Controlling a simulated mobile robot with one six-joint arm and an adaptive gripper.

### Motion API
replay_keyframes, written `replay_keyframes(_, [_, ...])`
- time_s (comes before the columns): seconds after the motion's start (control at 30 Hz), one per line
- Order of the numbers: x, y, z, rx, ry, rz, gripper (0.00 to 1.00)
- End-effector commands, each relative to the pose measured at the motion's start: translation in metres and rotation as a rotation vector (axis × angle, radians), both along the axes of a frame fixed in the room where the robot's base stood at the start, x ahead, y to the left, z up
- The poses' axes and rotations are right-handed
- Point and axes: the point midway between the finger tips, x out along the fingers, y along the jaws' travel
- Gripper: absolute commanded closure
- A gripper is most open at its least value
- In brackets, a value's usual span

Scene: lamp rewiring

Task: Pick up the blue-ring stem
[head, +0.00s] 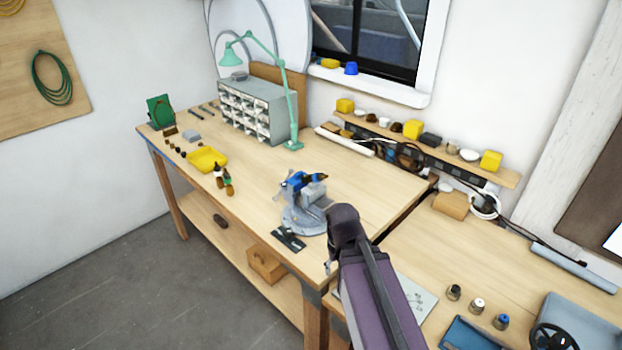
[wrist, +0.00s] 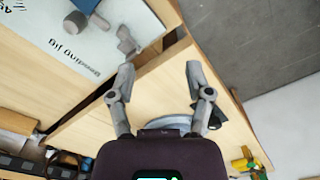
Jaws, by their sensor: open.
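Three small dark stems stand in a row on the right-hand bench in the head view. The one nearest the front has a blue top and looks like the blue-ring stem (head: 501,322). Beside it are a white-topped stem (head: 477,305) and a darker stem (head: 453,292). My gripper (wrist: 160,74) is open and empty in the wrist view, over the bench edge beside a printed white sheet. The blue-ring stem is not clear in the wrist view.
A vise with blue parts (head: 303,190) stands on the left bench beside my arm. The printed sheet (wrist: 45,48) carries grey parts. The left bench's middle is mostly clear.

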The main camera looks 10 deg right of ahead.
Motion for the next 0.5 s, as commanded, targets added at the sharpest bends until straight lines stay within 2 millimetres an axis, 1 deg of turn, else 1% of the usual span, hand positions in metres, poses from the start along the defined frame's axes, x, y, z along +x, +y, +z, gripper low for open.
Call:
replay_keyframes(0.17, [0.008, 0.000, 0.007, 0.000, 0.000, 0.013, 0.12])
replay_keyframes(0.27, [0.019, 0.000, 0.017, 0.001, 0.000, 0.031, 0.12])
replay_keyframes(0.37, [0.035, 0.003, 0.031, 0.001, 0.001, 0.065, 0.12])
replay_keyframes(0.5, [0.065, 0.004, 0.056, 0.003, 0.001, 0.125, 0.12])
